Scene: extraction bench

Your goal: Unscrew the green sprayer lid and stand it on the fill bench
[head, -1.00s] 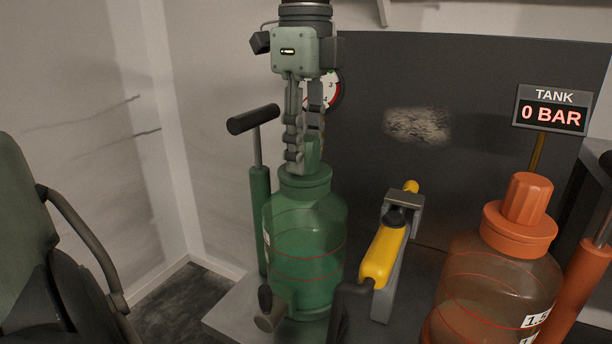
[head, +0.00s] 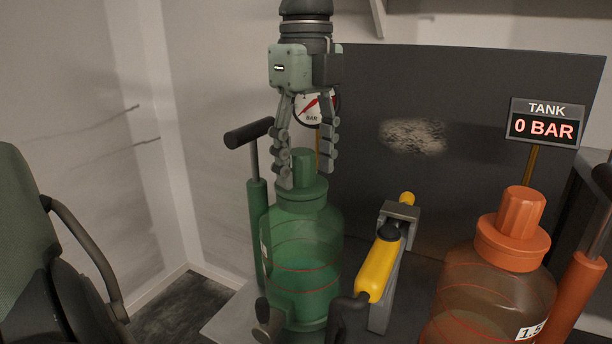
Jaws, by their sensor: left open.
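The green sprayer (head: 300,245) stands upright on the bench (head: 228,318). Its green lid (head: 303,172) sits on the neck, with a narrow knob on top. My left gripper (head: 309,172) points straight down over the lid, fingers spread open. One finger is at the left of the knob and the other at the right, with a gap visible at the right. Nothing is held. My right gripper is not in view.
An orange sprayer (head: 490,295) with an orange lid (head: 516,222) stands at the right. A yellow-handled wand (head: 379,268) rests in a grey holder between the sprayers. A green pump handle (head: 257,215) rises left of the green tank. A tank display (head: 545,122) reads 0 BAR.

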